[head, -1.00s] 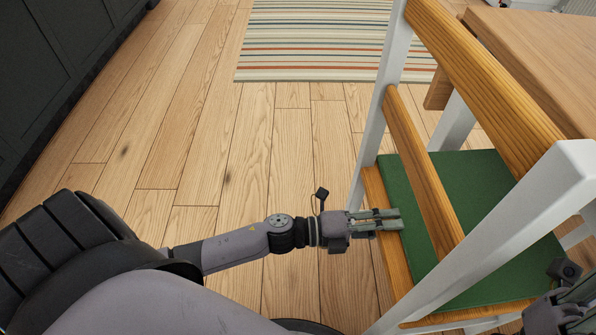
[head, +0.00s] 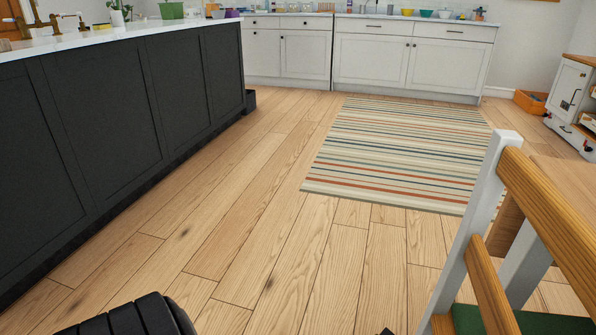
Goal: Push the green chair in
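The green chair stands at the lower right of the head view, cut off by the frame. Its white post, wooden back rails (head: 552,220) and part of its green seat (head: 535,322) show. A wooden table (head: 550,175) stands just beyond the chair's back, mostly hidden by it.
A dark kitchen island (head: 110,120) runs along the left. A striped rug (head: 395,150) lies ahead on the wooden floor, with white cabinets (head: 410,60) behind it. An orange crate (head: 530,102) sits at the back right. The floor between island and chair is clear.

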